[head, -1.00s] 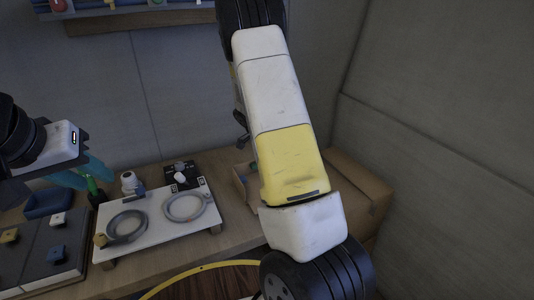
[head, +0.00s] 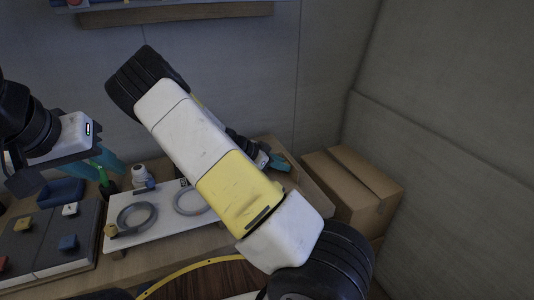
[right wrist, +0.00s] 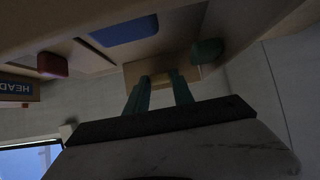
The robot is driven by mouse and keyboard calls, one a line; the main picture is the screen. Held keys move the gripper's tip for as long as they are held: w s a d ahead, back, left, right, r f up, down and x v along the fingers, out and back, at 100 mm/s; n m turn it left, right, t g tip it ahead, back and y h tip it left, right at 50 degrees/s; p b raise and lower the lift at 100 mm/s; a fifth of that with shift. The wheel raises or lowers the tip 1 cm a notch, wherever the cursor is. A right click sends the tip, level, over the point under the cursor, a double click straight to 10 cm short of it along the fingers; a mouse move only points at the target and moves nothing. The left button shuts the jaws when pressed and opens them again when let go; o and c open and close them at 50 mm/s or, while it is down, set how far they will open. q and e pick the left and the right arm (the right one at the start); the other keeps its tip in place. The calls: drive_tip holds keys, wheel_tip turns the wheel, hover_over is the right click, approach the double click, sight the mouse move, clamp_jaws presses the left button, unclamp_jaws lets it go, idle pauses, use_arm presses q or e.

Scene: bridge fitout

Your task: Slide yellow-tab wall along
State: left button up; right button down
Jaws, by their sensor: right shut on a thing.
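My right gripper (head: 279,162) is low at the near side of the cardboard box in the head view, by a tan open tray (head: 315,188), partly hidden by my arm. In the right wrist view its teal fingers (right wrist: 160,92) stand apart with a tan wooden piece (right wrist: 150,70) between their tips, and it is shut on this piece. I cannot make out a yellow tab on it. My left gripper (head: 103,160) is at the left above the bench, its teal fingers partly hidden, so its opening is unclear.
A cardboard box (head: 352,190) stands right of the tray. A white board (head: 160,220) with grey rings lies left of my right arm. A dark pad (head: 85,240) holds small coloured blocks. The wrist view shows a green thing (right wrist: 207,50) and a red one (right wrist: 53,65) nearby.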

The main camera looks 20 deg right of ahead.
idle(0.3)
drive_tip(key=c, duration=1.1)
unclamp_jaws()
drive_tip(key=v, duration=0.7)
drive_tip(key=shift+a+r, duration=0.2)
drive_tip(key=shift+a, duration=0.1)
